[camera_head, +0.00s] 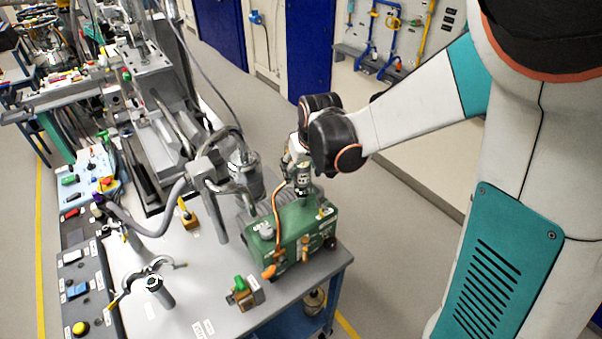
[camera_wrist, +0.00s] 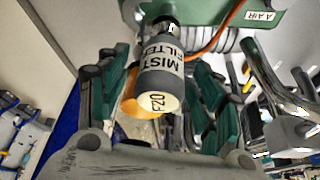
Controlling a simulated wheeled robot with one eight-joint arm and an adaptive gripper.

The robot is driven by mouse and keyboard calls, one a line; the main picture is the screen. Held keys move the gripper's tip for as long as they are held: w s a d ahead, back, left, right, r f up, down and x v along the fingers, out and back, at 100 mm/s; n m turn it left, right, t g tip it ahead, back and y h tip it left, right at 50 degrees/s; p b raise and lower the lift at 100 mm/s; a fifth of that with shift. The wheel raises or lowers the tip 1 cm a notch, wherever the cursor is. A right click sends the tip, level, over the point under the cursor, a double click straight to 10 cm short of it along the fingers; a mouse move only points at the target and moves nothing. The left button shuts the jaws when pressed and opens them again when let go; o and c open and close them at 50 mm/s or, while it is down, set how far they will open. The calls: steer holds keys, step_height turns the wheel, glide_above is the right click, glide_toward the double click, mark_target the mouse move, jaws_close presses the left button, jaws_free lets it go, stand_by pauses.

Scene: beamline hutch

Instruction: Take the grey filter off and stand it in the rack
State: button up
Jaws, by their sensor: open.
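The grey filter (camera_wrist: 160,72), labelled "MIST FILTER", stands on the green pump unit (camera_head: 290,240). In the head view the filter (camera_head: 303,182) shows just below my wrist. My gripper (camera_wrist: 156,82) is open, with one green-padded finger on each side of the filter in the wrist view. I cannot tell whether either finger touches it. In the head view my wrist hides most of the gripper. I cannot make out the rack for certain in either view.
A metal canister on a bracket (camera_head: 245,172) stands close left of the pump. An orange-ended hose (camera_head: 275,215) runs down the pump's front. A small green-knobbed valve block (camera_head: 245,292) sits near the grey bench top's (camera_head: 185,265) front edge. Open floor lies right of the bench.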

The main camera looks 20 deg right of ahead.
steer(key=c, duration=1.2)
steer(key=shift+r, duration=0.2)
